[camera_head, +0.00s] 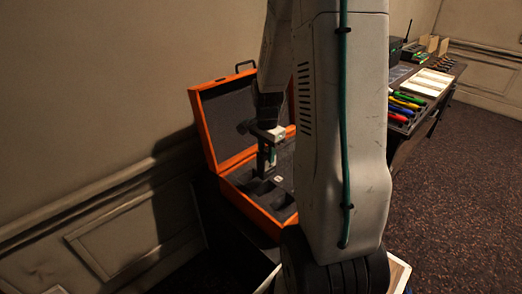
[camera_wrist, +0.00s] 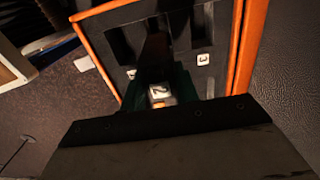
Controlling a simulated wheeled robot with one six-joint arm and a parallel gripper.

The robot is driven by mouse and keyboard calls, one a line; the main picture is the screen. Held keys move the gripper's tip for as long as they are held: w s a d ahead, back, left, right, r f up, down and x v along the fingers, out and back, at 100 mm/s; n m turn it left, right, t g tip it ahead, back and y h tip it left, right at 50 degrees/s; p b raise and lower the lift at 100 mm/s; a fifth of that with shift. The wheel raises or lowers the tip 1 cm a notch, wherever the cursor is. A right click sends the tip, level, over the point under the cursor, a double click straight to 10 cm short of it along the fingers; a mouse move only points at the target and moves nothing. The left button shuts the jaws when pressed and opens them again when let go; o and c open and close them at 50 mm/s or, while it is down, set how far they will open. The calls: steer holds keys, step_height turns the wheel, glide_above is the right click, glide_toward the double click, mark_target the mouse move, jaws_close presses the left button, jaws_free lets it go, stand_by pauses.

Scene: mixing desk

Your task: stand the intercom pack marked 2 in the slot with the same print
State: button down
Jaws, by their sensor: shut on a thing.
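The intercom pack marked 2 (camera_wrist: 159,92) shows in the wrist view as a dark block with a white label, its 2 turned in the picture. My gripper (camera_head: 267,160) is shut on it and points down over the open orange case (camera_head: 248,216). The case has a dark foam insert with several slots; two empty recesses show in the head view. In the wrist view a white label 3 (camera_wrist: 203,59) lies on the foam right of the pack, and another small label sits left of it, hard to read. The pack's lower end is hidden, so its depth in any slot cannot be told.
The case's raised lid (camera_head: 222,115) stands behind my gripper, near the wall. My arm hides the case's right part in the head view. Carpet (camera_head: 460,200) is clear.

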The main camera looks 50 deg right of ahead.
mark_target(265, 165)
steer(key=shift+w+a+f, duration=0.1)
steer(key=shift+a+f, duration=0.05)
steer(key=shift+f, duration=0.4)
steer(key=shift+w+a+f, duration=0.1)
steer(key=shift+f, duration=0.45)
step_height(265, 165, down, 10)
steer(key=shift+s, duration=0.1)
stand_by(0.5)
steer(key=shift+a, duration=0.15)
stand_by(0.4)
steer(key=shift+f, duration=0.3)
stand_by(0.8)
steer(key=c, duration=1)
jaws_free()
steer(key=shift+o, duration=0.2)
step_height(265, 165, up, 8)
steer(key=shift+f, duration=0.1)
